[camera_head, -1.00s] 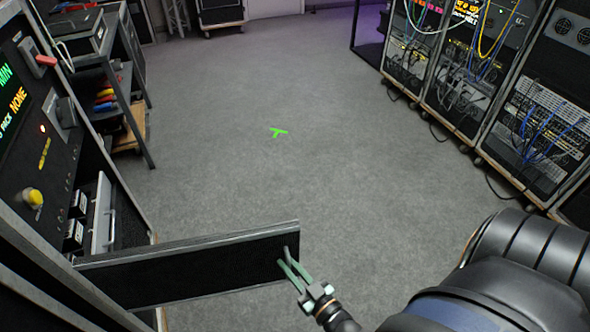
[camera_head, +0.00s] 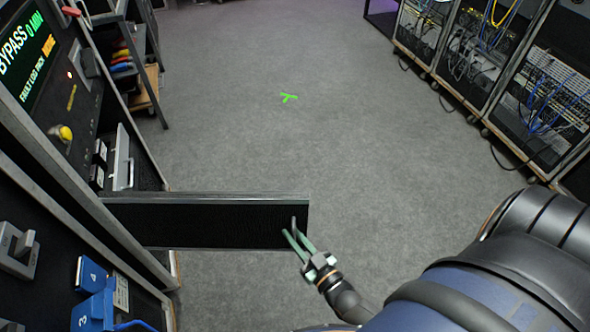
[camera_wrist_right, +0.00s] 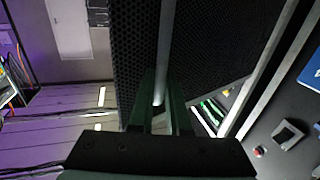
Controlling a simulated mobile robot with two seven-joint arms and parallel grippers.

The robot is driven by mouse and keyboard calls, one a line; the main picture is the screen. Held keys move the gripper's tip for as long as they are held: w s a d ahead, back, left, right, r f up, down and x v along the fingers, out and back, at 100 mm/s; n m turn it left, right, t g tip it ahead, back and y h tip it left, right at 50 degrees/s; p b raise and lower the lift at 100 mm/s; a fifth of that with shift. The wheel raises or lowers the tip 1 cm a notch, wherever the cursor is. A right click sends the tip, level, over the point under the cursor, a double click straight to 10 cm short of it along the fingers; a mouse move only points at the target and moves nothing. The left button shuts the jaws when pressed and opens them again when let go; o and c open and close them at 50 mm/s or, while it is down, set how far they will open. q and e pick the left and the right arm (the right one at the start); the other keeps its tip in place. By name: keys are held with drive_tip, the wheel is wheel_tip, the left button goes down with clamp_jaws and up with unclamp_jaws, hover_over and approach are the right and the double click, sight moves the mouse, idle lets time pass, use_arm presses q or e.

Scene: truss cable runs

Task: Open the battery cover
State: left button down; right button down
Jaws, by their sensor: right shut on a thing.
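The battery cover (camera_head: 205,222) is a black mesh panel with a metal edge. It stands swung out from the cabinet on the left, its free end over the floor. My right gripper (camera_head: 294,238) is shut on the cover's upright bar handle (camera_head: 294,224) near that free end. In the right wrist view the handle (camera_wrist_right: 167,45) runs down between the two green fingers (camera_wrist_right: 160,100), with the mesh cover (camera_wrist_right: 135,50) behind it. My left gripper is in neither view.
The cabinet (camera_head: 62,100) on the left has a lit display, a yellow knob (camera_head: 61,133) and a pale handle (camera_head: 122,160). Blue numbered connectors (camera_head: 92,290) sit at the lower left. Racks (camera_head: 540,90) stand at right. The floor (camera_head: 330,130) between is clear.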

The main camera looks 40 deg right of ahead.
drive_tip(key=shift+w+a, duration=0.1)
drive_tip(key=shift+a, duration=0.2)
drive_tip(key=c, duration=1.2)
unclamp_jaws()
drive_tip(key=shift+o, duration=0.2)
drive_tip(key=shift+d, duration=0.15)
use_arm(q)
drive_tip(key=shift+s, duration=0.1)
